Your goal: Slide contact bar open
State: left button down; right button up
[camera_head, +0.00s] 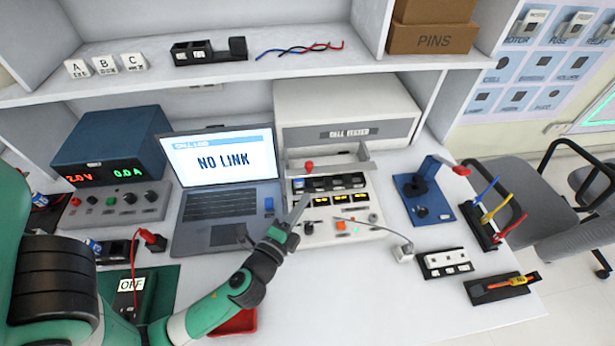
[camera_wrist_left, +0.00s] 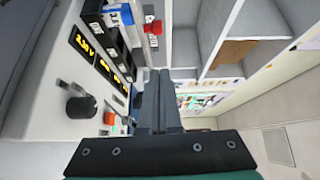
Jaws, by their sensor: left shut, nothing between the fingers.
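The cell tester (camera_head: 345,105) stands at the back middle of the bench. Its grey contact bar (camera_head: 345,169) with a red knob (camera_head: 309,166) spans the back of a dark row of bays (camera_head: 330,183). A blue-and-white cell (camera_wrist_left: 118,15) is in an end bay in the left wrist view. The red knob (camera_wrist_left: 152,27) shows there near the top. My left gripper (camera_head: 301,207) is shut and empty, its tips near the left front of the bays, apart from the knob. In the left wrist view its fingers (camera_wrist_left: 160,102) hide part of the scene behind them.
A laptop (camera_head: 222,172) reading NO LINK stands left of the tester. A grey cable with a white plug (camera_head: 403,254) crosses the right front. A blue fixture (camera_head: 422,197) and dark holders (camera_head: 445,263) stand right. The bench front centre is mostly clear.

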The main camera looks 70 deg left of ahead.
pick_arm(q)
jog(key=w+a+p, duration=0.1)
jog(key=w+a, duration=0.3)
jog(key=a, duration=0.3)
jog(key=shift+w+f, duration=0.15)
jog(key=shift+a, duration=0.1)
